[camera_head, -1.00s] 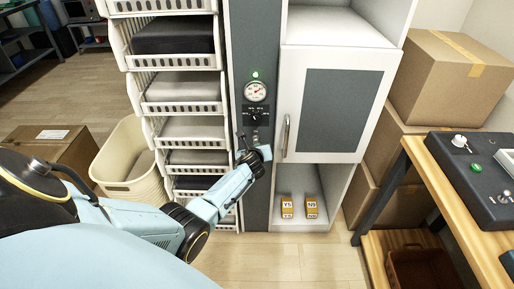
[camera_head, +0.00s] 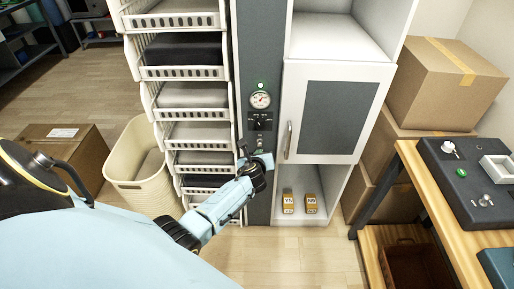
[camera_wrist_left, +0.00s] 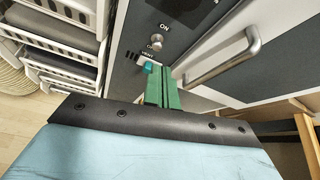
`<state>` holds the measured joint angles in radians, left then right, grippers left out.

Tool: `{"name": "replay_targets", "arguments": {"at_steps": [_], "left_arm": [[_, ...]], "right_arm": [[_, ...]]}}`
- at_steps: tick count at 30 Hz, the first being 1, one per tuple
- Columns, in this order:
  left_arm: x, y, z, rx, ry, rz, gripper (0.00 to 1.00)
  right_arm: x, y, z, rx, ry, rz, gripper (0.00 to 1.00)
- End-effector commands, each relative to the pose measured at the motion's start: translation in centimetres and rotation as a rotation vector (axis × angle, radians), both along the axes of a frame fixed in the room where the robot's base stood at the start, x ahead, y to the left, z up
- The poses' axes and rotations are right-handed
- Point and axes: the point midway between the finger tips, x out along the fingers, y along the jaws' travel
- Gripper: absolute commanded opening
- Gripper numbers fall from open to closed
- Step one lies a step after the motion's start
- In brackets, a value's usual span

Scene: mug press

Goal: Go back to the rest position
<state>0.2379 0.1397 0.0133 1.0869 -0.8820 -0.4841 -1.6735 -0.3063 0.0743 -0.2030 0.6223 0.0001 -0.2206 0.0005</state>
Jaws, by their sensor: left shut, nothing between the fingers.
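My left gripper (camera_head: 250,152) is in front of the dark grey control column, just below its dial and near a small toggle switch (camera_head: 259,143). In the left wrist view its green fingers (camera_wrist_left: 163,88) are closed together with nothing between them. The metal toggle (camera_wrist_left: 157,43) shows beyond the fingertips, near the ON label, and a small teal-lit piece (camera_wrist_left: 149,67) shows by the VENT label. I cannot tell whether the fingertips touch the panel. My right gripper does not show in either view.
A white cabinet door with a metal handle (camera_head: 289,139) is just right of the gripper. White stacked baskets (camera_head: 188,101) and a cream bin (camera_head: 138,168) stand left. Two small boxes (camera_head: 288,204) sit in the lower cubby. A wooden workbench (camera_head: 432,200) is at right.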

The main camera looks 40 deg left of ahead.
Motion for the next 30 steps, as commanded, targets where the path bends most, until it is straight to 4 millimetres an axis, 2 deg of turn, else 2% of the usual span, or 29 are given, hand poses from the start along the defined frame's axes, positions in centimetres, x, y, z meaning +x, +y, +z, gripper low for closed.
{"name": "replay_targets", "arguments": {"at_steps": [7, 23, 26, 29, 30], "left_arm": [[-0.3, -0.4, 0.4, -0.002, 0.001, -0.001, 0.00], [-0.5, -0.5, 0.0, -0.010, 0.003, 0.002, 0.00], [-1.7, -1.0, -1.9, -0.076, 0.011, 0.021, 0.00], [-4.6, -2.3, -6.0, -0.235, 0.025, 0.079, 0.00], [-6.2, -3.0, -8.1, -0.321, 0.032, 0.117, 0.00]], "right_arm": [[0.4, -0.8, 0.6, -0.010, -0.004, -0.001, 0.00], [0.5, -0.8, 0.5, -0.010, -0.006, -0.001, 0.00], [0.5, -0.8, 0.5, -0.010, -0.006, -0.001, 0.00], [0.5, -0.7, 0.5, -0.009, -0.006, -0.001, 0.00], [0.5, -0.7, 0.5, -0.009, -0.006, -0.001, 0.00]]}}
